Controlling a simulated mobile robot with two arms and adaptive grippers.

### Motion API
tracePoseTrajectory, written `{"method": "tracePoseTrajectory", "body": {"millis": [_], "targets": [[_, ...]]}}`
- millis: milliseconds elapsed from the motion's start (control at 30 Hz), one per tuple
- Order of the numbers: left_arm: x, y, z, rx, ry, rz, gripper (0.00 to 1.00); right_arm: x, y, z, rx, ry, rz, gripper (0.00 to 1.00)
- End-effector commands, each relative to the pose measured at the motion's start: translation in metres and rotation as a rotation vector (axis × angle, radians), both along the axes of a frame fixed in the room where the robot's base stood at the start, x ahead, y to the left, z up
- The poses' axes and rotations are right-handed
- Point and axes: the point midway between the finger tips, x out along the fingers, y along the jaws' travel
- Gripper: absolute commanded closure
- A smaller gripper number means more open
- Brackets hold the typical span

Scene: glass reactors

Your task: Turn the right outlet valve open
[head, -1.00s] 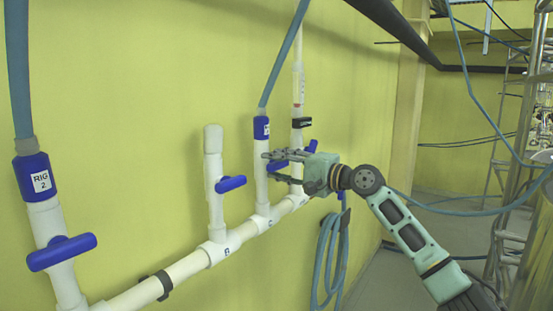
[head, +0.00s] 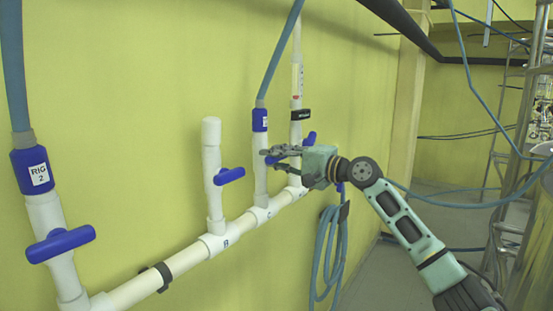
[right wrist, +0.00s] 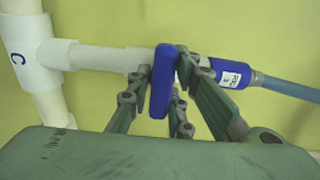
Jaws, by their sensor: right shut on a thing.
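The right outlet valve is on white branch pipe C (head: 260,185), below a blue collar (head: 259,119) with a blue hose. In the right wrist view its blue handle (right wrist: 162,82) stands across the pipe (right wrist: 100,58). My right gripper (head: 280,158) is at this valve and hides most of the handle in the head view. In the right wrist view the fingers of my right gripper (right wrist: 160,92) lie on both sides of the handle, shut on it. My left gripper is not in view.
Branch B has a blue handle (head: 229,176). The RIG 2 branch has another handle (head: 60,245) at far left. A further white pipe (head: 296,90) stands just behind the gripper. A coiled hose (head: 330,250) hangs below. A metal frame (head: 510,180) stands at right.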

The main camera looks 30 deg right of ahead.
Motion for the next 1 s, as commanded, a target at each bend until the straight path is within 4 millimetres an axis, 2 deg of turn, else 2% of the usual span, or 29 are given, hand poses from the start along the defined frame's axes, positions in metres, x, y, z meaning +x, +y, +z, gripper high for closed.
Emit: {"method": "tracePoseTrajectory", "body": {"millis": [367, 1000], "targets": [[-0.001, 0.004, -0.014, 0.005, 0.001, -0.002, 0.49, 0.0, 0.0, 0.001, -0.164, -0.078, 0.0, 1.0], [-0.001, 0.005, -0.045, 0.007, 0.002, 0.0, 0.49, -0.001, 0.0, 0.002, -0.72, -0.309, -0.002, 1.0]]}}
